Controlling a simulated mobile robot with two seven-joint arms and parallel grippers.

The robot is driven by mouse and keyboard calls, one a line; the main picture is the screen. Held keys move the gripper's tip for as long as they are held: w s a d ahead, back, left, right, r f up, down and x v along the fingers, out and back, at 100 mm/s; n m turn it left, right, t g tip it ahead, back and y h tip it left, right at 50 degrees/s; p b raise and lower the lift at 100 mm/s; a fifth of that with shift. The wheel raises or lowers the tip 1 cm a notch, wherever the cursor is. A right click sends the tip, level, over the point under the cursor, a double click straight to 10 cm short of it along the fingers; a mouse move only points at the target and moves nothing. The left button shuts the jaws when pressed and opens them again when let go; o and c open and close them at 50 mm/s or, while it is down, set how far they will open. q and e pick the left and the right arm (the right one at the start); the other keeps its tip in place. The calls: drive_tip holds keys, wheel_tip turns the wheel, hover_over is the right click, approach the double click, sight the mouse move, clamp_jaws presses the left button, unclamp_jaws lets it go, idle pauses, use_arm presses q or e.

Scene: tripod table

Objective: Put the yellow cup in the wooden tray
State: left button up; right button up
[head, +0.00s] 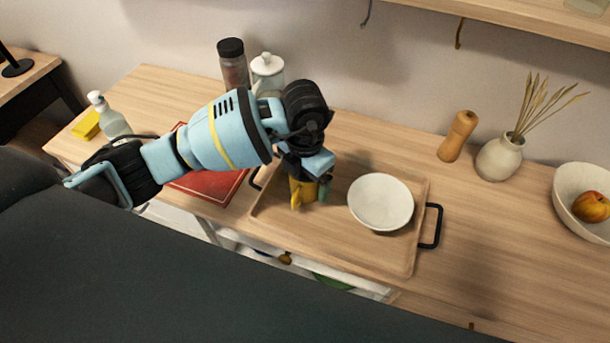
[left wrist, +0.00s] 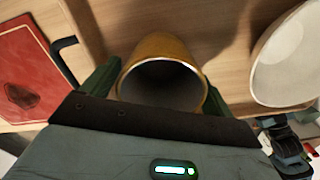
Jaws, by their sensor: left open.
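The yellow cup (head: 302,190) is over the left part of the wooden tray (head: 285,229), largely hidden under my left gripper (head: 309,182). In the left wrist view the cup (left wrist: 158,47) has its open mouth toward the camera. It sits between the two dark green fingers of my left gripper (left wrist: 158,92), which are open around it. The cup looks upright and appears to stand on the tray floor, though its base is hidden. My right gripper is not seen in the head view.
A white bowl (head: 380,202) stands in the tray, right of the cup. A red book or board (head: 208,187) lies left of the tray. Jars (head: 233,66) stand behind my arm. A wooden mill (head: 458,136), vase (head: 498,157) and fruit bowl (head: 566,203) are farther right.

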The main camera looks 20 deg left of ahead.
use_arm(q)
drive_tip(key=shift+r, duration=0.1)
wheel_tip(320, 180, up, 12)
drive_tip(key=shift+p, duration=0.3)
drive_tip(key=shift+r, duration=0.1)
